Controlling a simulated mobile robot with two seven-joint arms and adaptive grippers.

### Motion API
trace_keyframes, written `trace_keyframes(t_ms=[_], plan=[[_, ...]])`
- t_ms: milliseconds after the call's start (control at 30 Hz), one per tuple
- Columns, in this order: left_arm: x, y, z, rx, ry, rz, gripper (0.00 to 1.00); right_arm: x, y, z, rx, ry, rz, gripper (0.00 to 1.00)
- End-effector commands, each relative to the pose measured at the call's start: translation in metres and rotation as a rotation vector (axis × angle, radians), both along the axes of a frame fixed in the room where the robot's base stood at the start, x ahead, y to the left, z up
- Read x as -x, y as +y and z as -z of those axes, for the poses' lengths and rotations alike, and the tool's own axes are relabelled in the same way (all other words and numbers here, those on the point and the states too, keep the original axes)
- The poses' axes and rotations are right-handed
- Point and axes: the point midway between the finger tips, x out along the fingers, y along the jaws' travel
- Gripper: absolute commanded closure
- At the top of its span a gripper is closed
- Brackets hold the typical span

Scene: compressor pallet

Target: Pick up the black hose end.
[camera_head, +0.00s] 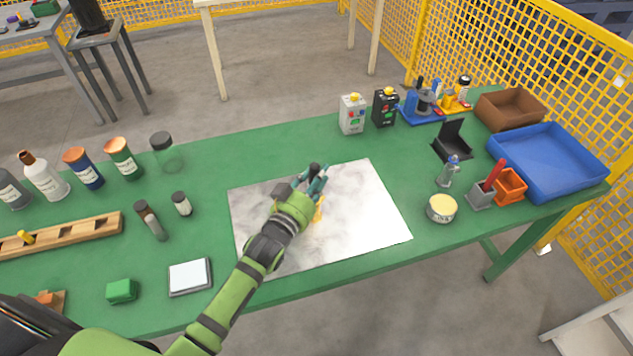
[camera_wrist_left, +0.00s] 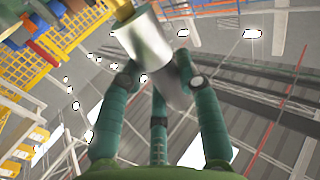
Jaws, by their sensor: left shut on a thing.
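My left gripper (camera_head: 316,178) is over the pale marbled sheet (camera_head: 375,215) on the green table. In the left wrist view, its teal fingers (camera_wrist_left: 160,95) are shut around a silver-grey cylinder (camera_wrist_left: 145,42) with a yellow end at the top left. The cylinder's lower part is darker and partly hidden by the fingers. In the head view, a small black piece (camera_head: 314,168) shows at the fingertips, and a yellow bit shows beside the hand. I cannot tell whether the black piece is the hose end. My right gripper is not in view.
Bottles and jars (camera_head: 84,168) and a wooden rack (camera_head: 60,236) stand on the left. Control boxes (camera_head: 352,114), a blue tray (camera_head: 590,172), a brown bin (camera_head: 538,112) and a round tin (camera_head: 441,208) are on the right. The sheet's right part is bare.

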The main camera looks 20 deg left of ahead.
Motion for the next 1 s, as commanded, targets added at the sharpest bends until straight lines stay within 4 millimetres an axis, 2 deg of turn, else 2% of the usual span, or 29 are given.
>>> trace_keyframes(t_ms=[100,400,600,800,1000], plan=[[0.0,0.0,-0.021,0.001,-0.006,0.001,0.99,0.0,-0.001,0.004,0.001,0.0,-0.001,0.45],[0.04,-0.06,-0.059,0.009,-0.001,0.0,1.0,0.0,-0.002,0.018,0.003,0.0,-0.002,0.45],[0.057,-0.086,-0.078,0.004,-0.001,0.0,1.0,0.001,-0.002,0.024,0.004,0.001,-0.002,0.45],[0.064,-0.096,-0.087,0.001,0.0,-0.001,1.0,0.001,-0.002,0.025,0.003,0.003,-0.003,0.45],[0.065,-0.097,-0.088,0.0,0.0,0.0,1.0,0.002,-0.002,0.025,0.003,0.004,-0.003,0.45]])
